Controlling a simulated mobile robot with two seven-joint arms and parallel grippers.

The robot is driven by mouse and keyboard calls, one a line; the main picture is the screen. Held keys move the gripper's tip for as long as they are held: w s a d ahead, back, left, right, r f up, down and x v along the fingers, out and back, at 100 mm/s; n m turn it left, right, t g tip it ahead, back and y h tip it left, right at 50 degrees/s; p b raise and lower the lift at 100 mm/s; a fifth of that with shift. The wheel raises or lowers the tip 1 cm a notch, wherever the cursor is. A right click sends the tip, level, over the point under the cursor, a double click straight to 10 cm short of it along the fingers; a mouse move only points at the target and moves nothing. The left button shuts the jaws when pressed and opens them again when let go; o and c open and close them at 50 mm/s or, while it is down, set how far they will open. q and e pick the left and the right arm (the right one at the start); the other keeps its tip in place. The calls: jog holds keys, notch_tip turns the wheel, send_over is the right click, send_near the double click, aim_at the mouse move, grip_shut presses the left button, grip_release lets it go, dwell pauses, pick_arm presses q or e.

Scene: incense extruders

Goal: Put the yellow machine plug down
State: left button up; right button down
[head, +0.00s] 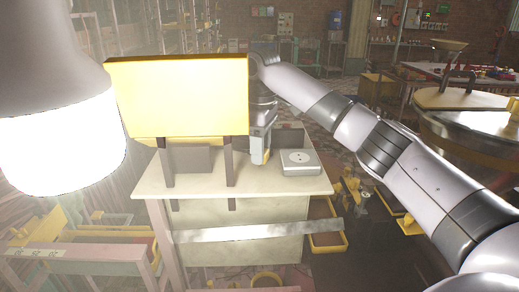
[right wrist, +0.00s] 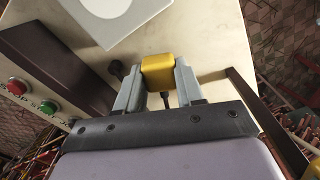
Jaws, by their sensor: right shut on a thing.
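My right gripper (right wrist: 157,84) is shut on the yellow machine plug (right wrist: 157,68), which sits between its two grey fingers in the right wrist view. A dark cord or stem shows below the plug. In the head view the right gripper (head: 260,152) is low over the pale tabletop (head: 250,188), partly behind a yellow panel, and the plug is hidden. A grey box with a round white socket face (head: 299,160) stands on the tabletop to the gripper's right. It also shows at the top of the right wrist view (right wrist: 112,12). My left gripper is out of view.
The large yellow panel (head: 180,95) stands on dark posts at the table's near side. A box with red and green buttons (right wrist: 32,95) is at the left in the right wrist view. A round metal drum (head: 470,130) stands at the right.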

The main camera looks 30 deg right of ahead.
jog(key=shift+s, duration=0.15)
jog(key=shift+f, duration=0.3)
jog(key=shift+f, duration=0.35)
jog(key=c, duration=0.7)
grip_release()
notch_tip(320, 180, up, 13)
jog(key=shift+r, duration=0.15)
